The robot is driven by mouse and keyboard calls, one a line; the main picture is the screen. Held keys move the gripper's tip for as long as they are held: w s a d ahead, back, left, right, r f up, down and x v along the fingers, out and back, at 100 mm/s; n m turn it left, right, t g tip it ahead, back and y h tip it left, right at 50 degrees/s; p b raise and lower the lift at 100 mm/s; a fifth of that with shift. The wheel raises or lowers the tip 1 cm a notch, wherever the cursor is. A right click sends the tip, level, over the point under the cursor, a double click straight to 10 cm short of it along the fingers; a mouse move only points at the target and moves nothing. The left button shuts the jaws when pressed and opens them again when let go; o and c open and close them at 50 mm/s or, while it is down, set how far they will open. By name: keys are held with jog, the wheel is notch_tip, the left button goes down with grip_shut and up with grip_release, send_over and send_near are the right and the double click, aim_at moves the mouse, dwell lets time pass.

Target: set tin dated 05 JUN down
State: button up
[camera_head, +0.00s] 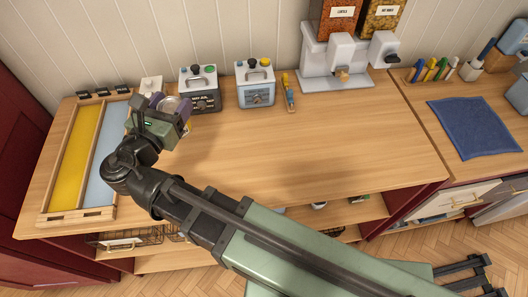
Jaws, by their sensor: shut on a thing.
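My gripper (180,112), with purple fingers, is over the left part of the wooden counter, just right of the two-lane tray. It is shut on a small pale round tin (170,103), which is mostly hidden by the gripper and wrist. No date can be read on the tin. I cannot tell whether it touches the counter. The tray has a yellow lane (72,155) and a pale blue lane (105,150) inside a wooden frame. No tins show in the visible parts of the lanes.
Small black signs (102,92) stand behind the tray. Two grey devices (201,92) (256,90) stand near the wall, close right of my gripper. A white dispenser (335,62) stands further right. The counter's middle (330,150) is clear. A blue cloth (473,128) lies at right.

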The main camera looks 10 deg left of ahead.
notch_tip(320, 180, down, 21)
jog(key=b, duration=2)
jog(key=shift+d+r+b, duration=0.1)
jog(key=shift+r+b, duration=0.1)
jog(key=shift+b, duration=0.1)
jog(key=shift+r+p, duration=0.3)
jog(key=shift+f, duration=0.25)
jog(key=o, duration=1.1)
jog(key=shift+r, duration=0.1)
jog(key=shift+c, duration=0.2)
jog(key=shift+r, duration=0.35)
jog(key=s, duration=0.4)
jog(key=s+a, duration=0.1)
jog(key=s, duration=0.3)
jog(key=s+a, duration=0.1)
jog(key=s, duration=0.2)
jog(key=shift+s+f, duration=0.2)
jog(key=shift+s, duration=0.2)
